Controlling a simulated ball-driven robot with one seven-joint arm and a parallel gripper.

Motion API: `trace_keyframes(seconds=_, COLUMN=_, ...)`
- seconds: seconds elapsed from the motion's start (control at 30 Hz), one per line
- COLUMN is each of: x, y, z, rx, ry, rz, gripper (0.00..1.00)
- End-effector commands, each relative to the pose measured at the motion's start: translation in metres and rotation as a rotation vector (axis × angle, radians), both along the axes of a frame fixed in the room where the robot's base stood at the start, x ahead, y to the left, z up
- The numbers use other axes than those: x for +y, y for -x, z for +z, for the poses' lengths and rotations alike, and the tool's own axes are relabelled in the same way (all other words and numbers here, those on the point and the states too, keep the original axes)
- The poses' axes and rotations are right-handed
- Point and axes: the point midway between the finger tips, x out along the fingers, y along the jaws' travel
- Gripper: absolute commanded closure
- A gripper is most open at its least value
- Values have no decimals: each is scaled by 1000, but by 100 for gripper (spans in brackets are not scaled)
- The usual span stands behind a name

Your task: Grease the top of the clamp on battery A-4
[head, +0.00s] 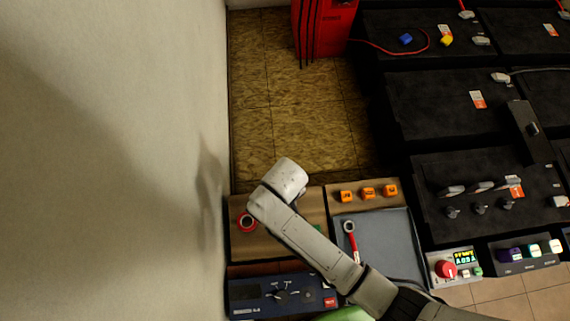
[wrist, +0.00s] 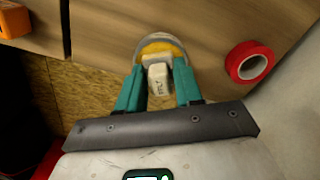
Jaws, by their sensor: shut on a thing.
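In the wrist view my gripper (wrist: 158,88) has its teal fingers closed on a pale block-like handle (wrist: 158,76) with small dark lettering. Just beyond it is a round pot (wrist: 176,47) with yellow content, probably grease, on the wooden shelf. The handle overlaps the pot, so I cannot tell whether its far end is in it. In the head view my arm hides the gripper and pot. Black batteries (head: 440,100) fill the right side, with grey clamps (head: 452,190) on the nearer one. Their labels are too small to read, so I cannot tell which is A-4.
A red tape roll (wrist: 250,64) lies right of the pot. Three orange blocks (head: 368,193) sit on the wooden shelf (head: 268,245). A red-handled wrench (head: 351,238) lies on a grey tray (head: 385,225). A wall (head: 110,120) is close on the left.

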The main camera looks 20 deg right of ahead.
Motion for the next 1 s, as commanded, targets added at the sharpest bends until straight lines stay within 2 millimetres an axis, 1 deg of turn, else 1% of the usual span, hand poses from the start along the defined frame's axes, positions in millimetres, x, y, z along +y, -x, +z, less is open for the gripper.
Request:
trace_keyframes(seconds=0.03, x=0, y=0, z=8, rx=-1, ry=0, rz=0, gripper=89)
trace_keyframes(seconds=0.5, x=0, y=-1, z=40, rx=-3, ry=0, rz=0, gripper=89)
trace_keyframes(seconds=0.63, x=0, y=-1, z=46, rx=-4, ry=-1, rz=0, gripper=89)
trace_keyframes(seconds=0.83, x=0, y=-1, z=60, rx=-4, ry=-1, rz=0, gripper=89)
trace_keyframes(seconds=1.0, x=0, y=-1, z=64, rx=-3, ry=0, rz=0, gripper=89)
